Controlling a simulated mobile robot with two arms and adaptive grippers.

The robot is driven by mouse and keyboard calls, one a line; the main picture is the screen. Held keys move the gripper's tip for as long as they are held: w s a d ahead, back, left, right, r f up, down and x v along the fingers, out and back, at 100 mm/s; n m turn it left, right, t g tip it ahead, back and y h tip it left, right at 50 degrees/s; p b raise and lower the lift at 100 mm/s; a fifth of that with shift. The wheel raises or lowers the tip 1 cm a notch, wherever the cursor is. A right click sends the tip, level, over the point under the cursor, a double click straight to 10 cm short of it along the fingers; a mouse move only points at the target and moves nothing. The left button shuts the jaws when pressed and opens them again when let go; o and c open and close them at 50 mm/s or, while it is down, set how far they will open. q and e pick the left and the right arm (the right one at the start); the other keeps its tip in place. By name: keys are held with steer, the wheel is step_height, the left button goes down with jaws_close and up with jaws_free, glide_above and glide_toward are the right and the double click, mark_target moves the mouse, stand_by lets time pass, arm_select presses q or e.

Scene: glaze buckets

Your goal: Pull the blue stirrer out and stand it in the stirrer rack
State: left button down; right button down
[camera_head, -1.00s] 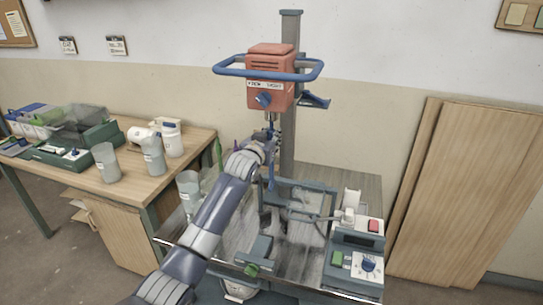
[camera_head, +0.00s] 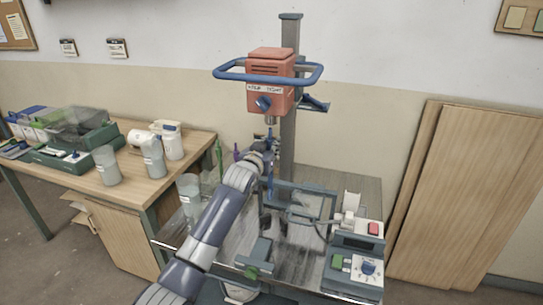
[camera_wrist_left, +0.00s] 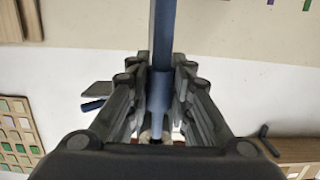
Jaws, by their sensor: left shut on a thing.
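My left gripper (camera_head: 266,152) is just below the orange mixer head (camera_head: 270,82), in front of the grey column. It is shut on the blue stirrer (camera_head: 270,184), whose shaft shows below the fingers. In the left wrist view the blue shaft (camera_wrist_left: 161,40) runs upright between the closed fingers (camera_wrist_left: 160,100). The shaft's top is close under the mixer's chuck (camera_head: 270,121); I cannot tell whether they touch. A green stirrer (camera_head: 218,158) and a purple stirrer (camera_head: 236,153) stand left of the gripper. The stirrer rack itself is not clearly seen, and my arm covers part of that area.
A grey-blue guard frame (camera_head: 305,187) is close to the right of the gripper. A control box (camera_head: 357,255) is at the bench's front right. A clear beaker (camera_head: 188,190) stands left of my arm. The wooden side table (camera_head: 130,192) holds several cups and a green case.

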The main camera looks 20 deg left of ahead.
arm_select(q)
steer(key=s+p, duration=0.7)
steer(key=s, duration=0.3)
steer(key=shift+a+r, duration=0.15)
steer(key=shift+a, duration=0.05)
stand_by(0.6)
